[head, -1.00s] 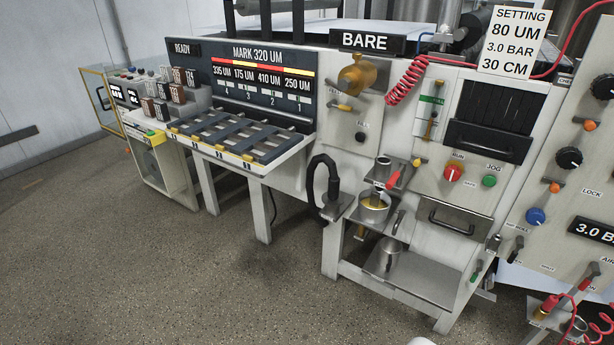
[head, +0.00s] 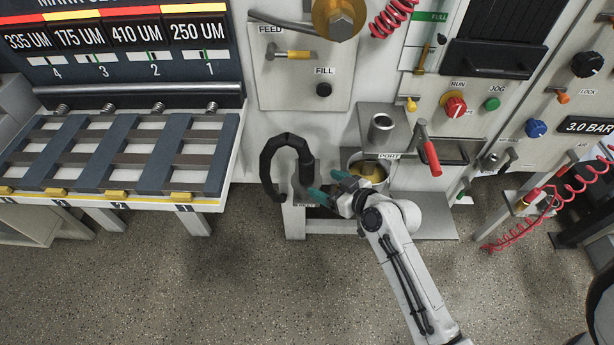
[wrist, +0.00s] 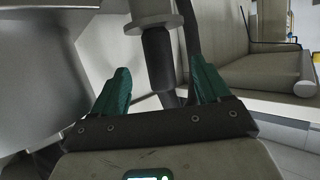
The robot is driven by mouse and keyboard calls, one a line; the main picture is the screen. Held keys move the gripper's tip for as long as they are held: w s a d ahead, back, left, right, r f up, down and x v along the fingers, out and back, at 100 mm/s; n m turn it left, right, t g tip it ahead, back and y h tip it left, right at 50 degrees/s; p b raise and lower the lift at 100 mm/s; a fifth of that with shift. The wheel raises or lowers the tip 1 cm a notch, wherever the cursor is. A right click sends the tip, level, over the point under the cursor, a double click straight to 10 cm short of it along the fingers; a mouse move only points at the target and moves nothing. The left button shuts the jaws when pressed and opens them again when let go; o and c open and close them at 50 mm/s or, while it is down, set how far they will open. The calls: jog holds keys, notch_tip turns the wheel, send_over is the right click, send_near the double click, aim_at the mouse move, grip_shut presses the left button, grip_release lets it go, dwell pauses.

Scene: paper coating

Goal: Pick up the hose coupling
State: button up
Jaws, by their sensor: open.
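The black hose (head: 268,165) arches in front of the machine's white face, left of the cup shelf. Its thicker dark end, apparently the hose coupling (head: 306,172), points down at a small bracket. My gripper (head: 328,184) is open with teal fingers, just right of this end. In the wrist view, a dark upright cylinder below a grey flange (wrist: 150,21) shows between the spread fingertips (wrist: 160,72). It looks like the coupling (wrist: 158,58), but I cannot be sure. No finger clearly touches it.
A metal pot (head: 368,171) with yellow contents sits just behind my gripper. A metal cup (head: 381,128) and a red-handled lever (head: 428,150) are close by. The slotted rack (head: 130,150) stands left. The floor (head: 240,280) in front is clear.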

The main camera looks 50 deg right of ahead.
aim_at(312, 176)
jog(key=x, duration=0.4)
jog(key=shift+w+d+r, duration=0.1)
jog(key=shift+w+d, duration=0.2)
jog(key=shift+p+x, duration=0.55)
jog(key=shift+x, duration=2.55)
jog(key=shift+r, duration=0.15)
jog(key=c, duration=1.4)
jog(key=shift+r, duration=0.1)
grip_shut()
